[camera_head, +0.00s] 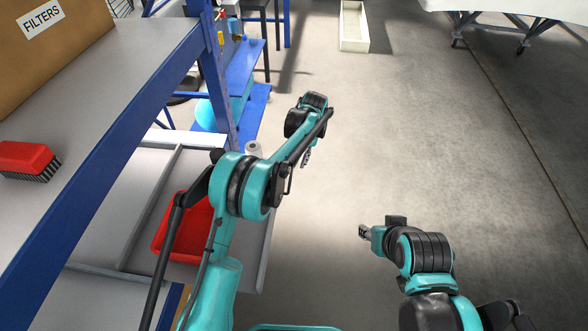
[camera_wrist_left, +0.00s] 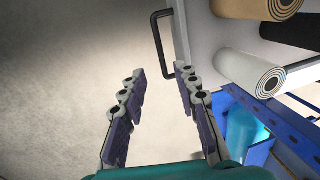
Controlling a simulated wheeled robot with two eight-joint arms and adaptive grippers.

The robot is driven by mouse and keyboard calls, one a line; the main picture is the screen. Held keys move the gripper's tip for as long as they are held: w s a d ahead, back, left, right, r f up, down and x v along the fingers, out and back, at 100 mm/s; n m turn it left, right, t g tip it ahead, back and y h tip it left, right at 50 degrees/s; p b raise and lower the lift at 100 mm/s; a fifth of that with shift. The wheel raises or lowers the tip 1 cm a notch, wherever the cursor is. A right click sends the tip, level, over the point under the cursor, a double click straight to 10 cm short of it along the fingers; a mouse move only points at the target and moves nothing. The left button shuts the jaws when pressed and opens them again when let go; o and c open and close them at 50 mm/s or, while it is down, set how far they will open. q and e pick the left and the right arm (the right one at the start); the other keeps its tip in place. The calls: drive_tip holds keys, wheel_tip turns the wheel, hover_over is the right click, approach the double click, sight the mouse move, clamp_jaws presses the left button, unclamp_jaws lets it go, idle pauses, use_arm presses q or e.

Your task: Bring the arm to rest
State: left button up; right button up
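My left arm, teal and black, reaches in from the lower left in the head view. Its gripper (camera_head: 306,157) hangs over the floor, right of the shelving, and is partly hidden by its wrist. In the left wrist view the two fingers of this gripper (camera_wrist_left: 161,73) are apart, with nothing between them. My right gripper (camera_head: 364,232) is at the lower right in the head view, over bare floor. It is small and seen from the side, so its opening cannot be made out. No object shows in it.
At left, a blue-edged shelf (camera_head: 120,130) holds a cardboard FILTERS box (camera_head: 60,60) and a red brush (camera_head: 27,160). A red bin (camera_head: 185,228) stands below. Rolls (camera_wrist_left: 262,80) and a black handle (camera_wrist_left: 157,42) lie near the left gripper. A pale crate (camera_head: 354,27) stands on open floor (camera_head: 440,130).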

use_arm(q)
drive_tip(key=shift+d+r, duration=0.2)
drive_tip(key=shift+r, duration=0.65)
